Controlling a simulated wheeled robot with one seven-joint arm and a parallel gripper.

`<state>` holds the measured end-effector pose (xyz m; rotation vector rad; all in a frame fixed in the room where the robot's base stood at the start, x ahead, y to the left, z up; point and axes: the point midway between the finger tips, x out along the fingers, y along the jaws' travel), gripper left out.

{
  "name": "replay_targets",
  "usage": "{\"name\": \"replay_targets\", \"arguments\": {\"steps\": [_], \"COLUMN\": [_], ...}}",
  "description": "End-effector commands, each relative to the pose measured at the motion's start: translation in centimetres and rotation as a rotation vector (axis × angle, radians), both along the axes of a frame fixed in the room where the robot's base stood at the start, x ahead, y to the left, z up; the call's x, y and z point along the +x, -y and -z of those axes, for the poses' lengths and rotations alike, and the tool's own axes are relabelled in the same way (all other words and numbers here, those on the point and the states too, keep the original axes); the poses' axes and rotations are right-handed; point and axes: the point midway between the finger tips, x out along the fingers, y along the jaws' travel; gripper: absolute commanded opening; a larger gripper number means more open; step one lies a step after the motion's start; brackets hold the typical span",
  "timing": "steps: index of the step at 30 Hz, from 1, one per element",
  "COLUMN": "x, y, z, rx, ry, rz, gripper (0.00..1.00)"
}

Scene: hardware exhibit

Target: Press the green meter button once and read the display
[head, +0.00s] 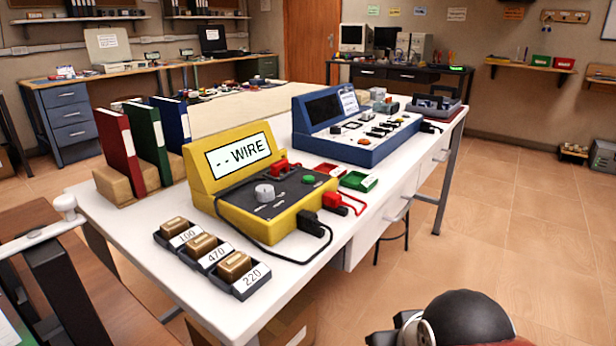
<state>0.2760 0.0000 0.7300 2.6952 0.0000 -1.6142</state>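The yellow meter (262,190) stands on the near part of the white table. Its display (238,156) reads "- - WIRE". The green button (308,179) is on its dark sloping top panel, right of a grey round knob (264,192). Nothing touches the button. A red plug (280,165) sits behind the knob and a red connector (334,201) is at the meter's right side. A black cable loops around the front to a black plug (312,224). I cannot make out my gripper in this view.
Three blocks in trays labelled 100, 470 and 220 (252,280) lie in front of the meter. Binders (118,150) stand left of it. A blue instrument (360,125) and small red and green trays (358,181) are behind. The floor at right (500,220) is clear.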

Motion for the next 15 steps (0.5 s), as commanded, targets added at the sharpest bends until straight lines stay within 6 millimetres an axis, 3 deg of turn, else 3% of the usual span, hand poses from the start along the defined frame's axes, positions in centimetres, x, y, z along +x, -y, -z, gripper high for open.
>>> {"name": "replay_targets", "arguments": {"steps": [2, 10, 15], "x": [0.0, 0.0, 0.0], "y": [0.0, 0.0, 0.0], "z": [0.0, 0.0, 0.0], "rx": [0.0, 0.0, 0.0], "ry": [0.0, 0.0, 0.0], "rz": [0.0, 0.0, 0.0], "gripper": [0.36, 0.0, 0.0]}}
